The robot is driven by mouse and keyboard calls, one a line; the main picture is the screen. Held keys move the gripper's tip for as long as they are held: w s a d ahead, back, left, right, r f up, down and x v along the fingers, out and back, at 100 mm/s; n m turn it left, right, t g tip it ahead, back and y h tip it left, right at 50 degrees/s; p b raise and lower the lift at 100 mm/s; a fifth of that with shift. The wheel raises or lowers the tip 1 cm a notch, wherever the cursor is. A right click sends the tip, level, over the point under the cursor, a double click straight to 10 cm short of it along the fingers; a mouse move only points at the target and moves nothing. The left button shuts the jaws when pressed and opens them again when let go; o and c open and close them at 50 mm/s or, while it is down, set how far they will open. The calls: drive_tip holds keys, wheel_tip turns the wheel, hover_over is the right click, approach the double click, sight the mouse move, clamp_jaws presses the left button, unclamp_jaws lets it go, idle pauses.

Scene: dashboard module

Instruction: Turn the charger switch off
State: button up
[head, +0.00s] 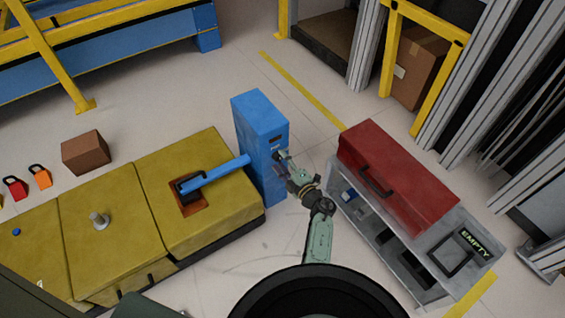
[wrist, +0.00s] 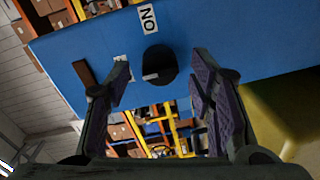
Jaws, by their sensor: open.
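The charger is an upright blue box (head: 258,115) in the middle of the head view. In the wrist view its blue face (wrist: 235,45) fills the upper part. A round black switch knob (wrist: 162,62) with a grey mark at its lower left sits on that face. A white "ON" label (wrist: 148,18) is above the knob. Another white label is left of it, mostly hidden by a finger. My gripper (wrist: 161,82) is open, with one finger on each side of the knob. In the head view my gripper (head: 281,160) is close to the charger's right face, hiding the knob.
A yellow battery unit (head: 220,225) with a blue connector handle (head: 218,172) stands left of the charger. A red toolbox (head: 395,175) sits on a grey cart (head: 400,275) at the right. Open floor lies behind the charger.

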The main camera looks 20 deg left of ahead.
wheel_tip(320, 180, up, 10)
idle(0.6)
idle(0.4)
